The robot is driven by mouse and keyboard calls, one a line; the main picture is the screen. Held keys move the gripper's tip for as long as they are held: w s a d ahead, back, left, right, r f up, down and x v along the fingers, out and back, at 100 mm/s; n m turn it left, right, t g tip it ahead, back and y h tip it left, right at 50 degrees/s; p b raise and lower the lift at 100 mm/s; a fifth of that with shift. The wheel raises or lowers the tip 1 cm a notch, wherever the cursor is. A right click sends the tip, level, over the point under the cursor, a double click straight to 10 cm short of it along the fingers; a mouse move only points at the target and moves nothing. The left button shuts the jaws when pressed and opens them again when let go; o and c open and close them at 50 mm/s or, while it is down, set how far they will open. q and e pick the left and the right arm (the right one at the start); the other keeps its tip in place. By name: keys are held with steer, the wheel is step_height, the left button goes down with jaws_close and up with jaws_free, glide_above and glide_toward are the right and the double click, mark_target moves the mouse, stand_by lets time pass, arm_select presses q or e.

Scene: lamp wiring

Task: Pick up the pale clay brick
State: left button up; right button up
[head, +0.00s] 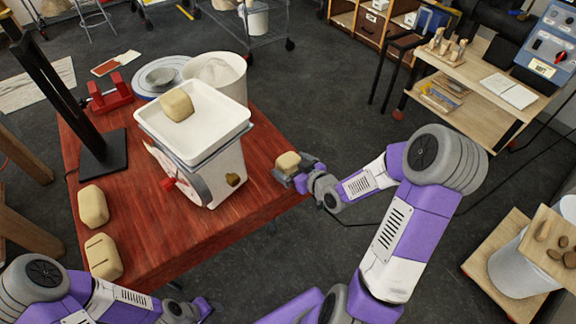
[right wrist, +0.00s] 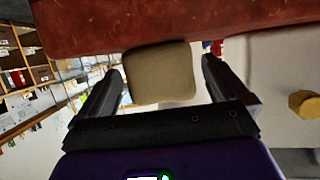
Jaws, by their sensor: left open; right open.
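A small pale tan clay brick (head: 288,161) is at the right edge of the red-brown table, at my right gripper (head: 297,176). In the right wrist view, the brick (right wrist: 160,72) sits between the two dark fingers of my open right gripper (right wrist: 164,72). A gap shows on each side of it. Similar tan bricks are elsewhere: one (head: 177,105) in the white tray on the scale, one (head: 93,206) on the left of the table, and a grooved one (head: 103,257) in front of it. My left gripper (head: 197,308) is low at the bottom, open and empty, away from the bricks.
The white scale (head: 222,174) with its tray (head: 235,118) stands mid-table, left of my right gripper. Behind it are a white tub (head: 237,83) and a blue-rimmed dish (head: 150,88). A black stand (head: 105,160) is at left. The table (head: 170,240) is bare at the front.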

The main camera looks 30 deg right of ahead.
steer(key=shift+x, duration=1)
steer(key=shift+w+r, duration=0.1)
steer(key=shift+r, duration=0.05)
steer(key=c, duration=1.3)
